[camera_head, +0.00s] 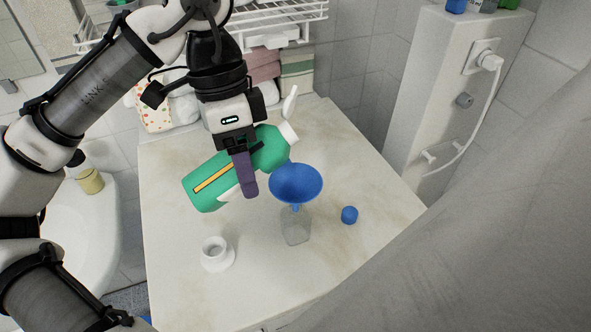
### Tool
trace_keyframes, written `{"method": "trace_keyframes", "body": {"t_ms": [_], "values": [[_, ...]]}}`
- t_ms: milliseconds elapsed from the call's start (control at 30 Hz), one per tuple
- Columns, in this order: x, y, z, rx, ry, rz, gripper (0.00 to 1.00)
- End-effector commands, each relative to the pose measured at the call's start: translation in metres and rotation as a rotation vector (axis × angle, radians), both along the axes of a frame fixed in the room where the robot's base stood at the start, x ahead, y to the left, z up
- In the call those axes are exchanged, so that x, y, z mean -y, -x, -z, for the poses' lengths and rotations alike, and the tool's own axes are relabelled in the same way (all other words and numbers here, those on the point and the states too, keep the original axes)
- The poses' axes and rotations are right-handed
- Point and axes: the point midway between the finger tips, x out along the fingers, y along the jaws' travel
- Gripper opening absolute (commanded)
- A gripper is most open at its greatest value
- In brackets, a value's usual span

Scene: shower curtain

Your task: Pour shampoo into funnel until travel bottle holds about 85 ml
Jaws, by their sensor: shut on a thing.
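The gripper is shut around the bottle's body. The bottle is tilted, its white neck end up and to the right, above the counter. A blue funnel (296,182) sits in the mouth of a clear travel bottle (295,229), just right of and below the shampoo bottle. The travel bottle stands upright; its fill level is too faint to tell. No stream of shampoo shows.
A small blue cap (349,215) lies right of the travel bottle. A white round holder (215,254) stands at the front left of the pale counter (270,285). Rolled towels (297,75) and a white wire rack (270,14) are behind. A grey curtain (480,220) fills the right.

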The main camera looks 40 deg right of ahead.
Motion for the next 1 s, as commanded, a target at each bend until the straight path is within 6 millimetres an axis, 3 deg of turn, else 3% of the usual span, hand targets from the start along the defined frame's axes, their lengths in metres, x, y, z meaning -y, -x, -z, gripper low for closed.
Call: {"method": "trace_keyframes", "body": {"t_ms": [1000], "values": [[-0.003,-0.001,0.015,0.056,-0.21,0.002,0.09]]}}
